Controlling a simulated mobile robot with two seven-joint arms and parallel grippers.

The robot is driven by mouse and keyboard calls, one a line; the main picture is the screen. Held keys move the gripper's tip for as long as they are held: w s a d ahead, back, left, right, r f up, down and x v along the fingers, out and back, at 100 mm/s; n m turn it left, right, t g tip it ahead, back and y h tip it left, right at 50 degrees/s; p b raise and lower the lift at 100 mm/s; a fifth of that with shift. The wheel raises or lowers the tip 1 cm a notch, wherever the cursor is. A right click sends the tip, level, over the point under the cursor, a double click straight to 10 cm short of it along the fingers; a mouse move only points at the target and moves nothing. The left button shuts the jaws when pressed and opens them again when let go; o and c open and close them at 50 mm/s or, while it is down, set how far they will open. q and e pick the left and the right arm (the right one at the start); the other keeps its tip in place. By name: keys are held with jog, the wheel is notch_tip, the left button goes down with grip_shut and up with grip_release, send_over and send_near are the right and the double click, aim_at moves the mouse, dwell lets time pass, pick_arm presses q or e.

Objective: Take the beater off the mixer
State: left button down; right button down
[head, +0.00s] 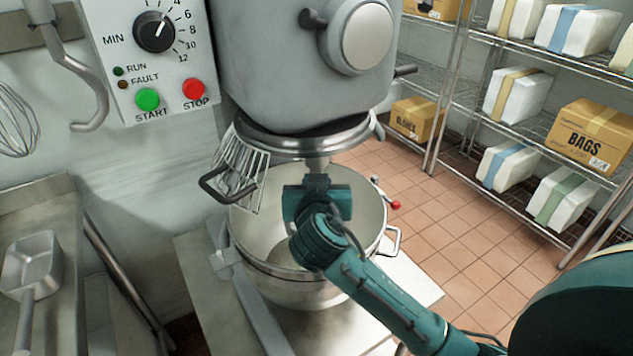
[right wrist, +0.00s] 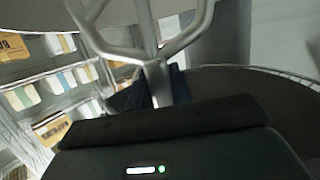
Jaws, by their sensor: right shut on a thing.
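The grey mixer (head: 300,70) stands over a steel bowl (head: 372,222). My right gripper (head: 317,188) reaches in from the right, under the mixer head and over the bowl's open top. A short metal shaft (head: 317,167) shows between the mixer head and this gripper. In the right wrist view the beater (right wrist: 154,35), a pale metal frame with branching bars, stands in front of the gripper. The right gripper (right wrist: 157,88) is shut on the beater's bar. In the head view the beater is mostly hidden by my gripper and wrist. My left gripper is not in view.
A wire guard (head: 238,172) hangs at the mixer's left side. The control panel (head: 150,55) has START and STOP buttons. A whisk (head: 14,120) and a dough hook (head: 85,75) hang on the left wall. Shelves with boxes (head: 590,135) stand at the right.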

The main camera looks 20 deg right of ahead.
jog(key=shift+f, duration=0.15)
dwell(1.4)
jog(key=shift+f+b, duration=0.4)
jog(key=c, duration=1.9)
grip_release()
grip_shut()
